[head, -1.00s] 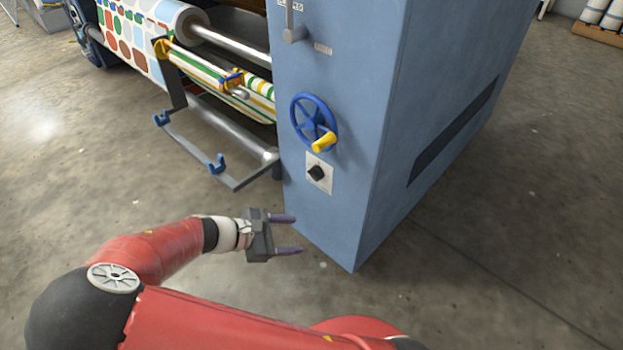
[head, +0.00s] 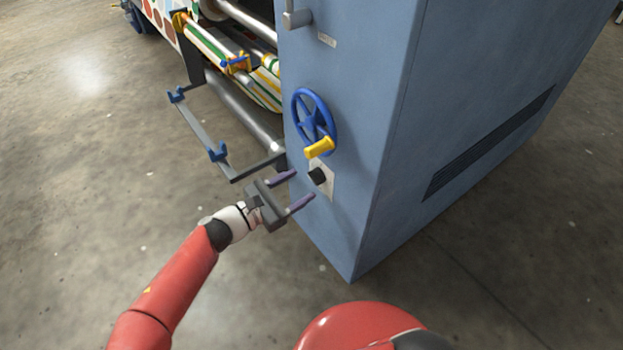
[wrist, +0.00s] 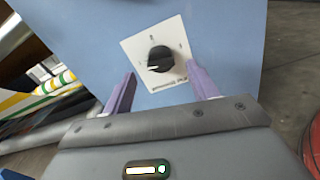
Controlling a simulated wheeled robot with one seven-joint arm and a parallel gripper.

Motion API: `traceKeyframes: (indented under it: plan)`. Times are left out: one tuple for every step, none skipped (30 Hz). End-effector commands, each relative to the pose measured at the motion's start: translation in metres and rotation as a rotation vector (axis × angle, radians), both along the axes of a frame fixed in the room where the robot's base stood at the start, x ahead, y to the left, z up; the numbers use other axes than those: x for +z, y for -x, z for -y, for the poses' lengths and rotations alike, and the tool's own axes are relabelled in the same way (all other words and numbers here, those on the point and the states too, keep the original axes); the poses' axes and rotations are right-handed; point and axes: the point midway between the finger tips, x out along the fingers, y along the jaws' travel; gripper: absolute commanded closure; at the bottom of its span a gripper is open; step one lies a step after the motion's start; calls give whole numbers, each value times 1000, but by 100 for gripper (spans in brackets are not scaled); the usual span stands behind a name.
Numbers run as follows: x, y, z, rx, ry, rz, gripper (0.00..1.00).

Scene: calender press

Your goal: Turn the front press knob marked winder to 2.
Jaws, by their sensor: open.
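The black winder knob (head: 317,176) sits on a pale square plate (head: 328,186) on the front of the blue press, below the handwheel. In the wrist view the knob (wrist: 160,59) is round with a raised grip, and the plate (wrist: 178,32) carries small marks around it that are too small to read. My gripper (head: 298,190) is open and empty, just in front of the plate. In the wrist view its two purple fingers (wrist: 160,88) point toward the plate, one on each side of the knob and short of it. They do not appear to touch it.
A blue handwheel (head: 314,121) with a yellow handle (head: 319,148) is right above the knob. A grey bar frame with blue hooks (head: 218,151) juts out left of the press. A grey lever (head: 297,18) is higher up. The floor in front is clear.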

Motion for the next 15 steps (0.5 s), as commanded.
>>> traceKeyframes:
  plan:
    - [-1, -5, 9, -4, 1, 2, 41]
    - [0, -7, 13, -4, 1, 2, 41]
    - [-1, -10, 17, -4, 1, 2, 41]
    - [-1, -13, 20, -3, 1, 2, 41]
    - [-1, -14, 22, -3, 0, 0, 41]
    - [-1, -17, 26, -3, 0, 1, 41]
    - [-1, -18, 28, -3, -1, 1, 41]
    - [0, -19, 29, -2, -1, 1, 41]
    - [0, -20, 31, -3, -1, 1, 41]
    - [0, -21, 32, -2, -1, 1, 41]
    - [0, -21, 33, -2, -2, 0, 41]
    - [0, -21, 33, -2, -2, 0, 41]
    - [0, -22, 33, -1, -2, 0, 41]
    - [0, -22, 33, -1, -2, 0, 41]
    - [0, -22, 33, -1, -2, 0, 41]
